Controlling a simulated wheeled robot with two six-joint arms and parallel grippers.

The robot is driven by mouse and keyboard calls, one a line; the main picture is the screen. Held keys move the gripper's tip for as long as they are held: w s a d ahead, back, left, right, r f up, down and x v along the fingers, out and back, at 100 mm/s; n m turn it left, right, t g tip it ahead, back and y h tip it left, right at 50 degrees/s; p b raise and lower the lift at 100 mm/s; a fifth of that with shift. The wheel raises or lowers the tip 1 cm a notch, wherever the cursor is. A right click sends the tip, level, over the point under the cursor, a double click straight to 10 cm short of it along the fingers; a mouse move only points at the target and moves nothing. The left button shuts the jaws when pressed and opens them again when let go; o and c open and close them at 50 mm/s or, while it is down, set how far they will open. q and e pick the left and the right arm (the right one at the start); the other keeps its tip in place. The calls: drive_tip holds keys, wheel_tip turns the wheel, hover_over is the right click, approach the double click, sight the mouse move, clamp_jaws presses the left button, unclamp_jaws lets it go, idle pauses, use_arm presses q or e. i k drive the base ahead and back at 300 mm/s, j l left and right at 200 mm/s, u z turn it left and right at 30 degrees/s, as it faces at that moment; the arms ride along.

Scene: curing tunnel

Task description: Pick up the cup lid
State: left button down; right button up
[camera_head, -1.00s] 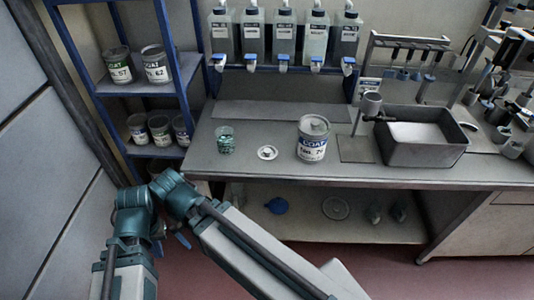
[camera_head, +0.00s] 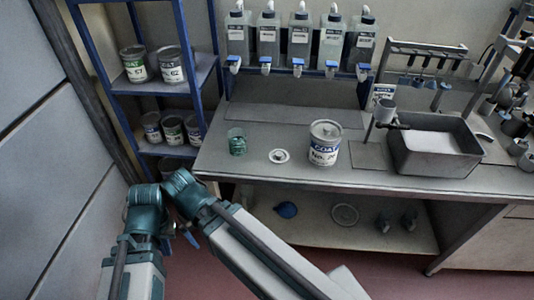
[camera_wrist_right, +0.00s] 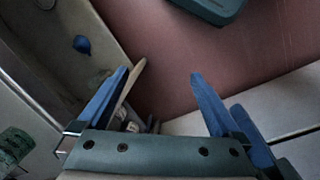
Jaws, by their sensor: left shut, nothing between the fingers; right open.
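The cup lid (camera_head: 279,156), a small white disc with a raised middle, lies flat on the grey bench between a green translucent cup (camera_head: 237,141) and a large labelled can (camera_head: 324,145). Nothing touches the lid. My left gripper (camera_head: 190,238) is small in the head view, with blue fingers partly hidden by my arm; it is shut and empty, below and left of the bench's front edge. My right gripper (camera_wrist_right: 160,73) shows in the right wrist view, its blue fingers wide apart with nothing held. The lid does not show there.
The bench (camera_head: 230,168) is clear in front of the lid. A grey basin (camera_head: 408,160) stands right of the can. A blue-framed rack (camera_head: 120,90) with cans stands at the left. The lower shelf (camera_head: 320,228) holds a blue round item (camera_head: 286,210).

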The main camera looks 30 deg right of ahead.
sight(278, 156)
drive_tip(key=i+j+z, duration=0.1)
drive_tip(key=z, duration=0.9)
drive_tip(key=i+j+z, duration=0.1)
drive_tip(key=j+z, duration=0.25)
drive_tip(key=j, duration=0.2)
drive_tip(key=j+z, duration=0.4)
drive_tip(key=i+j, duration=0.05)
drive_tip(key=j, duration=0.05)
